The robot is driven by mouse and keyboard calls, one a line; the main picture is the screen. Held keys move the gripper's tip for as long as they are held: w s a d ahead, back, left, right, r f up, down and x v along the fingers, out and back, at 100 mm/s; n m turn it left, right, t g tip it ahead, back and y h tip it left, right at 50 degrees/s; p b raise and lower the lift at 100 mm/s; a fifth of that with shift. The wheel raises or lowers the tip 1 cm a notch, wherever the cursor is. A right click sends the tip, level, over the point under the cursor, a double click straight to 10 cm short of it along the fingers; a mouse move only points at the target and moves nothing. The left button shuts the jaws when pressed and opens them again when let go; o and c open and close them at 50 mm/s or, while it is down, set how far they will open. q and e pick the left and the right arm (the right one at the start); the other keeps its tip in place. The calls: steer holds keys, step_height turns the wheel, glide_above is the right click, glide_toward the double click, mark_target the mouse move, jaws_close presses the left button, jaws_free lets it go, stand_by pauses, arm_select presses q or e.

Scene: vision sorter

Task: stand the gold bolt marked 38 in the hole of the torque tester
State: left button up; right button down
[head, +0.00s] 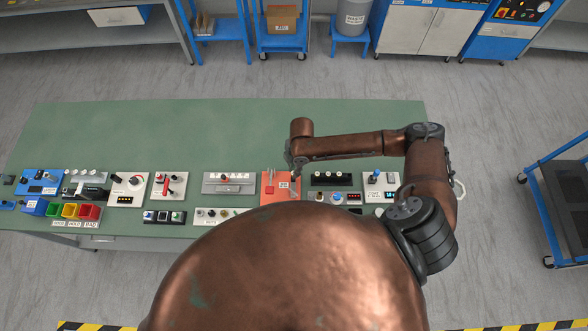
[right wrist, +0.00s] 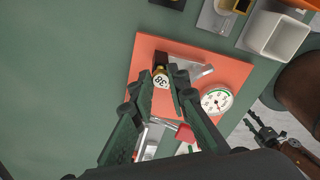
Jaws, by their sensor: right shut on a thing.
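The torque tester is an orange plate (head: 268,187) near the front edge of the green table; it also shows in the right wrist view (right wrist: 236,72). It carries a round white dial (right wrist: 216,100), a grey metal bar and a red part (right wrist: 185,133). My right gripper (right wrist: 163,80) is over the plate, shut on the gold bolt marked 38 (right wrist: 160,79), whose white label faces the camera. The bolt's lower end and the hole are hidden, so I cannot tell whether it is seated. My left gripper (right wrist: 252,122) appears open and empty, off the table's edge.
White and dark devices stand close on both sides of the tester, including a grey unit (head: 228,182) and a black block (head: 330,178). Coloured bins (head: 70,211) stand at the left. A white square cup (right wrist: 277,36) is near the plate. The table's back is clear.

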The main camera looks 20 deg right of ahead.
steer(key=shift+f, duration=0.2)
steer(key=c, duration=1.8)
jaws_free()
steer(key=shift+o, duration=0.3)
steer(key=o, duration=0.4)
steer(key=shift+c, duration=0.2)
steer(key=shift+r, duration=0.1)
steer(key=shift+r+p, duration=3.95)
steer(key=shift+p, duration=0.25)
